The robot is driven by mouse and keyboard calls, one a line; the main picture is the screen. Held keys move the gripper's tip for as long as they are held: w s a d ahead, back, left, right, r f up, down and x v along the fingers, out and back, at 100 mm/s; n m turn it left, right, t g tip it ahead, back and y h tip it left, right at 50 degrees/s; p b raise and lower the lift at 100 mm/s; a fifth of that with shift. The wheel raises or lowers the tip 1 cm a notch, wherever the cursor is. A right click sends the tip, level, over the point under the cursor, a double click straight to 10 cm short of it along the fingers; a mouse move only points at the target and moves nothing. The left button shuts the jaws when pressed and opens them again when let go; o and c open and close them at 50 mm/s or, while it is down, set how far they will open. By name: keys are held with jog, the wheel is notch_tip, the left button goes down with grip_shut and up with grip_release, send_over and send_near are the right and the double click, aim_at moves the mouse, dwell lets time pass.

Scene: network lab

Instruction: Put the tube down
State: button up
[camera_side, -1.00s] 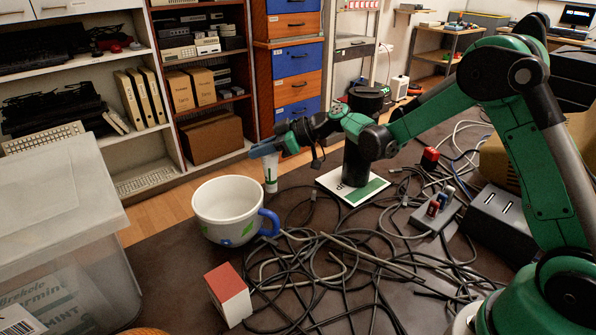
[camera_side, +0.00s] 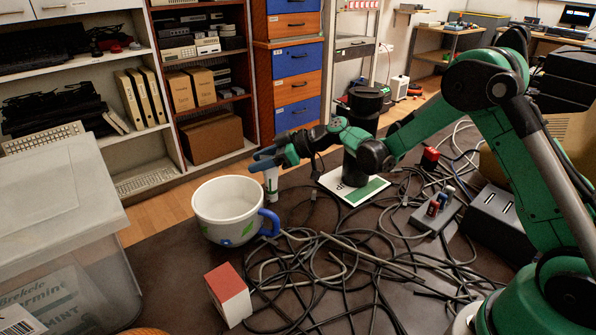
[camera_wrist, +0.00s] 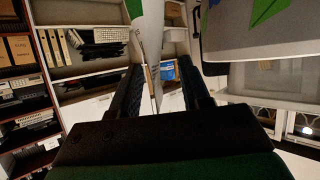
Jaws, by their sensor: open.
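The white tube (camera_side: 271,184) with green marking is upright beside the mug at the table's far side. In the wrist view the tube (camera_wrist: 148,32) comes down from the top edge, its thin end between my fingers. My gripper (camera_side: 262,163) is at the tube's upper end in the side view. In the wrist view my gripper (camera_wrist: 160,88) has its two dark fingers spread, with gaps on both sides of the tube. The tube's lower end seems to be at the tabletop, but contact is hard to tell.
A large white mug (camera_side: 226,212) with a blue handle stands close left of the tube. A red-topped box (camera_side: 228,295) and tangled cables (camera_side: 330,265) lie nearer. A black cylinder (camera_side: 362,135) stands on a green-white card (camera_side: 352,190) to the right.

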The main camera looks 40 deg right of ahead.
jog(key=v, duration=1.2)
jog(key=s+a+r+m+g+h, duration=0.1)
jog(key=s+a+m+h, duration=0.3)
jog(key=s+m+h, duration=0.4)
jog(key=shift+s+a+m+g+h, duration=0.15)
jog(key=shift+s+m+g+h, duration=0.3)
jog(key=shift+s, duration=2.85)
